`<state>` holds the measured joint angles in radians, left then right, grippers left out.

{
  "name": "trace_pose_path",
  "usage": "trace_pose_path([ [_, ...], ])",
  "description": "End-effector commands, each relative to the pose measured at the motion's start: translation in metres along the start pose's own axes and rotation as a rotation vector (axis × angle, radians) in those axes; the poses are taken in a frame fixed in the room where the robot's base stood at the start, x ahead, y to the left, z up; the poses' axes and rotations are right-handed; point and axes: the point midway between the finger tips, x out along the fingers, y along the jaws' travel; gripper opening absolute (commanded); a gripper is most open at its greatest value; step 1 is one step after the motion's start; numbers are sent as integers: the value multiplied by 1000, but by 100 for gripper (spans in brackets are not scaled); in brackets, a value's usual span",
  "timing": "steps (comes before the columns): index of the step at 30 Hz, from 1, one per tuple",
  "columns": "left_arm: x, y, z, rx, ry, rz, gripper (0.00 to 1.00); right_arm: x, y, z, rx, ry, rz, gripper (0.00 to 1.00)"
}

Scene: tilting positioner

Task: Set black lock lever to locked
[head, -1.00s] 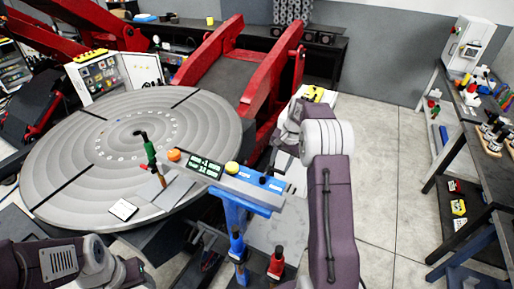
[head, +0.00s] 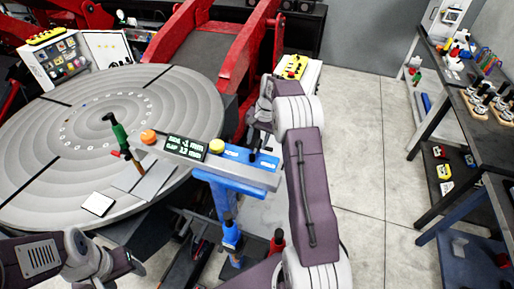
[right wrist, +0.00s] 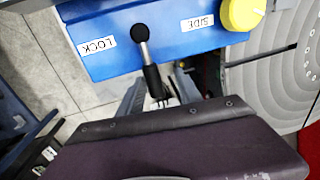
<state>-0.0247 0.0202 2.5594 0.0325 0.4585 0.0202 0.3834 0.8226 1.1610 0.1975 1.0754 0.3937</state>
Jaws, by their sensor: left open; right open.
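The black lock lever (right wrist: 145,50) with a round knob is on the blue control panel (right wrist: 110,15) in the right wrist view. Its knob is between the LOCK label (right wrist: 97,46) and the SIDE label (right wrist: 197,23), somewhat nearer LOCK. My right gripper (right wrist: 158,84) is open, its fingers on either side of the lever's lower shaft; I cannot tell whether they touch it. In the head view the blue panel (head: 233,180) stands on a blue post, and the lever shows small beside my right wrist (head: 258,112). My left gripper (head: 128,264) is open and empty at the lower left.
The panel also carries a yellow knob (head: 217,146), an orange button (head: 148,137) and a display (head: 186,148). The big grey round table (head: 60,175) lies left of it. Red frame arms (head: 225,65) stand behind. Clear floor (head: 360,150) lies to the right.

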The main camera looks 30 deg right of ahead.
Motion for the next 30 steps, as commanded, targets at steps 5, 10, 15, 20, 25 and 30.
trace_pose_path([
  [5,-1,0,0,0,1,0,59,-2,0,0,0,1,0,41],
  [10,-1,0,0,0,0,0,59,-1,0,0,0,0,0,2],
  [15,-1,0,0,0,0,0,59,-1,0,0,0,1,1,0],
  [20,-1,0,0,0,0,0,59,0,0,0,1,1,0,0],
  [25,-1,0,0,0,0,0,59,0,1,0,1,0,2,0],
  [30,-1,0,0,0,0,0,59,1,1,0,0,0,2,0],
])
